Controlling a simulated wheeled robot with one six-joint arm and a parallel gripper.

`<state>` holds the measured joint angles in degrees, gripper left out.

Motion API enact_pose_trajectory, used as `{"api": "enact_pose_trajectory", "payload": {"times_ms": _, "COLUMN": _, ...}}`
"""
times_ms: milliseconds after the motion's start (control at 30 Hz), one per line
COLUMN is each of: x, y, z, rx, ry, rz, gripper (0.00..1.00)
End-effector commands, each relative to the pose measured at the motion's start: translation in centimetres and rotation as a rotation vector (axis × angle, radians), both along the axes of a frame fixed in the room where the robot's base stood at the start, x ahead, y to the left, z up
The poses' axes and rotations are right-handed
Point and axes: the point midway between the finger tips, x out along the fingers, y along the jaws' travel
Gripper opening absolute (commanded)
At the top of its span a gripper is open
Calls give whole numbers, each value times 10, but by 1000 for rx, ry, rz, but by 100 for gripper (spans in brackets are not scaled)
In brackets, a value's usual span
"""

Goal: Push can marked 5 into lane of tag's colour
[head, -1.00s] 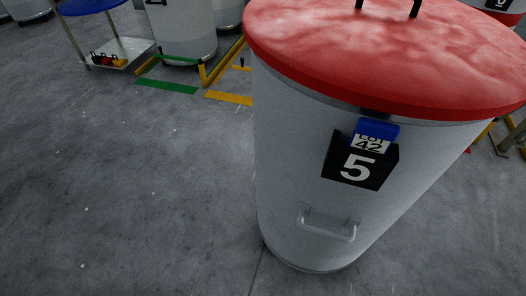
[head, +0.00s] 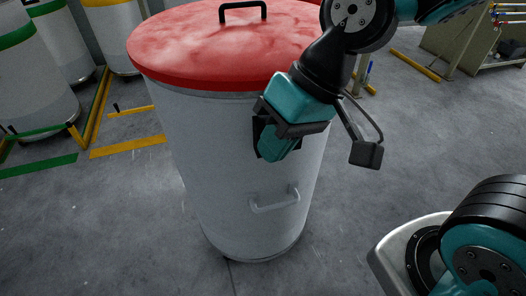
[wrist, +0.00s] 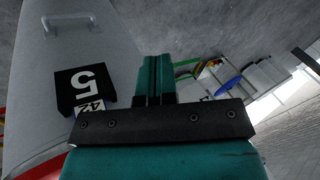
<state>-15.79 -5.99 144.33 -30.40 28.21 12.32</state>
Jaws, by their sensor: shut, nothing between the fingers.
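The can marked 5 (head: 235,165) stands upright on the floor, pale grey with a red lid (head: 200,45) and a side handle. In the wrist view its black number plate (wrist: 82,88) shows upside down at left, with part of a white tag (wrist: 92,107) reading 42. The tag's coloured part is hidden now; a second ago it showed blue. My gripper (head: 273,148) is shut and empty in front of the can, covering most of the plate in the head view. In the wrist view its fingertips (wrist: 157,62) lie right of the plate; contact with the can is unclear.
Green (head: 40,165) and yellow (head: 125,147) floor stripes lie left of the can, with yellow rails (head: 100,100) and other cans behind them. A bench (head: 490,45) stands at far right. Grey floor is open in front. The wrist view shows a blue round top (wrist: 228,87).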

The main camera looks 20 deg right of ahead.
Motion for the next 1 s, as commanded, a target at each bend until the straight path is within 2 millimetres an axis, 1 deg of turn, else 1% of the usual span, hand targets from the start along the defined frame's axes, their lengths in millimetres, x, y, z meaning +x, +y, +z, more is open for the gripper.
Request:
{"api": "enact_pose_trajectory", "payload": {"times_ms": 33, "x": 15, "y": 14, "z": 7, "rx": 44, "ry": 52, "rz": -85, "gripper": 0}}
{"api": "enact_pose_trajectory", "payload": {"times_ms": 100, "x": 36, "y": 35, "z": 3, "rx": 119, "ry": 120, "rz": -226, "gripper": 0}}
{"api": "enact_pose_trajectory", "payload": {"times_ms": 167, "x": 52, "y": 51, "z": -3, "rx": 183, "ry": 184, "rz": -353, "gripper": 0}}
{"api": "enact_pose_trajectory", "payload": {"times_ms": 200, "x": 63, "y": 61, "z": -8, "rx": 223, "ry": 230, "rz": -440, "gripper": 0}}
{"api": "enact_pose_trajectory", "payload": {"times_ms": 300, "x": 85, "y": 82, "z": -23, "rx": 324, "ry": 352, "rz": -661, "gripper": 0}}
{"api": "enact_pose_trajectory", "payload": {"times_ms": 367, "x": 97, "y": 92, "z": -35, "rx": 382, "ry": 428, "rz": -798, "gripper": 0}}
{"api": "enact_pose_trajectory", "payload": {"times_ms": 400, "x": 103, "y": 97, "z": -44, "rx": 419, "ry": 481, "rz": -892, "gripper": 0}}
{"api": "enact_pose_trajectory", "payload": {"times_ms": 467, "x": 111, "y": 103, "z": -58, "rx": 474, "ry": 560, "rz": -1034, "gripper": 0}}
{"api": "enact_pose_trajectory", "payload": {"times_ms": 533, "x": 117, "y": 106, "z": -77, "rx": 537, "ry": 649, "rz": -1204, "gripper": 0}}
{"api": "enact_pose_trajectory", "payload": {"times_ms": 667, "x": 120, "y": 100, "z": -115, "rx": 654, "ry": 803, "rz": -1530, "gripper": 0}}
{"api": "enact_pose_trajectory", "payload": {"times_ms": 767, "x": 113, "y": 85, "z": -145, "rx": 753, "ry": 903, "rz": -1783, "gripper": 0}}
{"api": "enact_pose_trajectory", "payload": {"times_ms": 800, "x": 108, "y": 77, "z": -158, "rx": 794, "ry": 936, "rz": -1885, "gripper": 0}}
{"api": "enact_pose_trajectory", "payload": {"times_ms": 867, "x": 97, "y": 61, "z": -175, "rx": 865, "ry": 977, "rz": -2034, "gripper": 0}}
{"api": "enact_pose_trajectory", "payload": {"times_ms": 900, "x": 88, "y": 49, "z": -186, "rx": 914, "ry": 998, "rz": -2134, "gripper": 0}}
{"api": "enact_pose_trajectory", "payload": {"times_ms": 967, "x": 72, "y": 29, "z": -201, "rx": 995, "ry": 1017, "rz": -2275, "gripper": 0}}
{"api": "enact_pose_trajectory", "payload": {"times_ms": 1000, "x": 60, "y": 14, "z": -209, "rx": 1054, "ry": 1023, "rz": -2364, "gripper": 0}}
